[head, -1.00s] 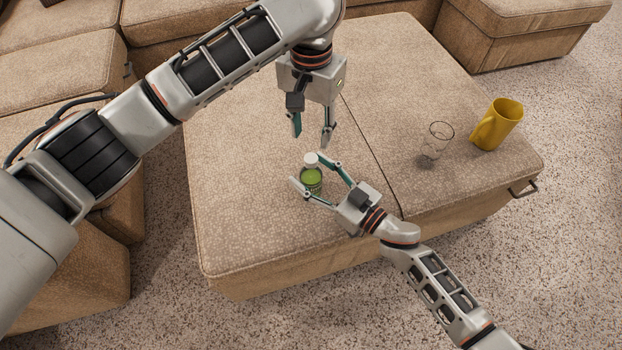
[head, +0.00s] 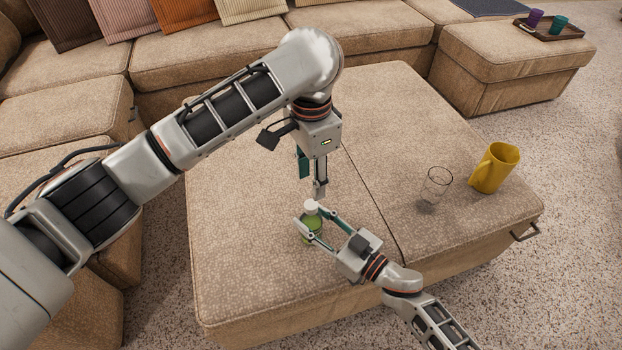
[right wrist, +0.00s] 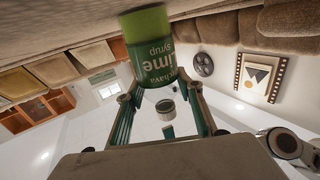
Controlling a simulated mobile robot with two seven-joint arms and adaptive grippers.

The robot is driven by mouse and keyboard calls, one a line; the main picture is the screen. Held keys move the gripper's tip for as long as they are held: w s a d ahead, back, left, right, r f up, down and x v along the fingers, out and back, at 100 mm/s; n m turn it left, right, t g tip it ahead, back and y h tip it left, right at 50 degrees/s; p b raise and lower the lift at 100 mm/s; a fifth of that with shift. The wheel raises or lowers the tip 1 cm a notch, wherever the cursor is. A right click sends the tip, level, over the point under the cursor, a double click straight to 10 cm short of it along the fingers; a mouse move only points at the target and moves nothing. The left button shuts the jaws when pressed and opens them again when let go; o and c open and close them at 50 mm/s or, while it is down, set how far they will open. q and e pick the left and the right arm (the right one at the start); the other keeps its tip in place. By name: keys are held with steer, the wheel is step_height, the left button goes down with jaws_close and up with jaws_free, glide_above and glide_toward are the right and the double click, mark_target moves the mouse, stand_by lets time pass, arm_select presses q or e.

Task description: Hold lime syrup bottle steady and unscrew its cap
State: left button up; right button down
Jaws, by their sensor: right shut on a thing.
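The lime syrup bottle (head: 311,232), with a green label and a white cap (head: 311,207), stands upright on the ottoman (head: 240,270). My right gripper (head: 306,217) is shut on the bottle from the right. The right wrist view shows the bottle (right wrist: 160,62) upside down between the fingers, its label readable, and the cap (right wrist: 166,106) below the label. My left gripper (head: 312,187) points down just above the cap. Its fingers look apart, one farther back than the other, with nothing between them. Contact with the cap does not show.
A clear glass (head: 437,186) and a yellow pitcher (head: 494,168) stand on the ottoman to the right. A tray (head: 575,30) with two cups lies on another ottoman at the back right. Sofas (head: 385,50) surround the back and left.

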mark_target(311, 204)
arm_select(q)
steer(key=m, duration=0.5)
steer(key=shift+m, duration=0.3)
steer(key=m, duration=0.8)
steer(key=shift+m, duration=0.3)
steer(key=m, duration=0.8)
steer(key=shift+m, duration=0.4)
steer(key=m, duration=1.4)
steer(key=shift+m, duration=0.4)
steer(key=shift+f, duration=4)
